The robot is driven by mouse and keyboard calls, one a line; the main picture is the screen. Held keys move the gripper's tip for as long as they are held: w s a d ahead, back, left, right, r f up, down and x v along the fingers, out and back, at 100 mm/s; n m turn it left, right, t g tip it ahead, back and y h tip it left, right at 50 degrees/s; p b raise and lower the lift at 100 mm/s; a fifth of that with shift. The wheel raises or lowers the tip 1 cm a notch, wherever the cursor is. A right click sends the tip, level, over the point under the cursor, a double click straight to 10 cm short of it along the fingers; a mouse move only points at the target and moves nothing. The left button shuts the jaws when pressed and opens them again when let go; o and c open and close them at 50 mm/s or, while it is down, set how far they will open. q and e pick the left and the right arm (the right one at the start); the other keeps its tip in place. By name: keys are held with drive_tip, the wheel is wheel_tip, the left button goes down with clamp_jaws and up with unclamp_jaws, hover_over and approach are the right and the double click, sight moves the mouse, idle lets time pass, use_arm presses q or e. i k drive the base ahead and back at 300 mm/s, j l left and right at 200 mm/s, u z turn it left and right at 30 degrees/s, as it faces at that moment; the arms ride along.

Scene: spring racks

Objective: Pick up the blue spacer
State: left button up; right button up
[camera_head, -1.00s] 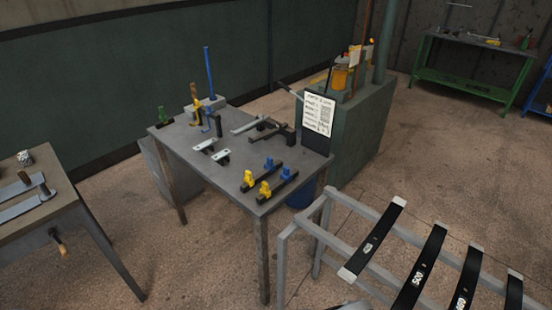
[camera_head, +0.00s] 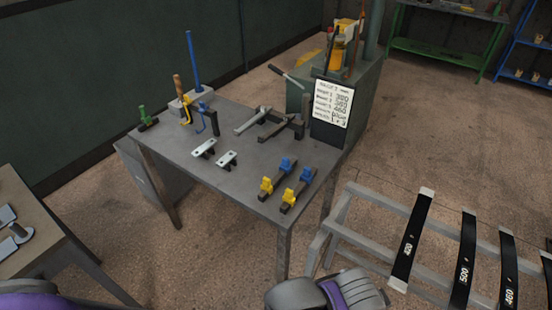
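Two small blue blocks stand on dark bars at the front right of the grey table; one blue block (camera_head: 286,164) is on the left bar and another blue block (camera_head: 306,175) on the right bar. A blue hook-shaped piece (camera_head: 205,116) hangs at the back left, and a tall blue rod (camera_head: 193,62) stands behind it. I cannot tell which blue piece is the spacer. Neither gripper's fingers show. Purple and grey parts of my arms show at the bottom edge, apart from the blue pieces.
The grey table (camera_head: 245,178) also holds yellow blocks (camera_head: 267,187), pale metal plates (camera_head: 204,148), metal clamps and an upright written card (camera_head: 333,101). A rack (camera_head: 337,228) with black numbered strips stands at the right. Another table (camera_head: 30,250) is at the left.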

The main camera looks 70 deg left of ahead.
sight(285, 167)
drive_tip(key=k+j, duration=0.15)
drive_tip(key=j, duration=0.2)
drive_tip(key=k+j, duration=0.35)
drive_tip(key=j, duration=1.5)
